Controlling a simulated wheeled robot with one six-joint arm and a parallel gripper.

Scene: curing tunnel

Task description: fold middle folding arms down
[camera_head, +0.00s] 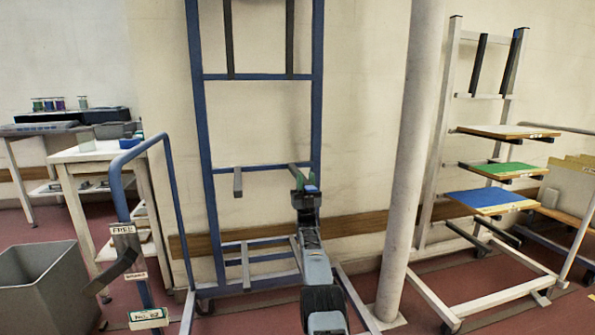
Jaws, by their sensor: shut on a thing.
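The blue rack (203,130) stands against the wall in the middle of the camera_head view. Its middle rail (265,168) carries two middle folding arms. The left middle folding arm (238,183) is a short grey bar, foreshortened, reaching out and below the rail. The right middle folding arm (298,166) shows as a greenish-grey piece just above my gripper. My gripper (306,188) is shut on the right middle folding arm; the jaws hide much of it. The upper folding arms (229,40) stand upright above the top rail.
Lower folding arms (245,267) sit below on the rack. A blue push handle (118,190) with signs rises at the left, near a grey bin (45,285). A pale pillar (409,160) stands close at right. A second rack (438,150) holds coloured boards (490,198).

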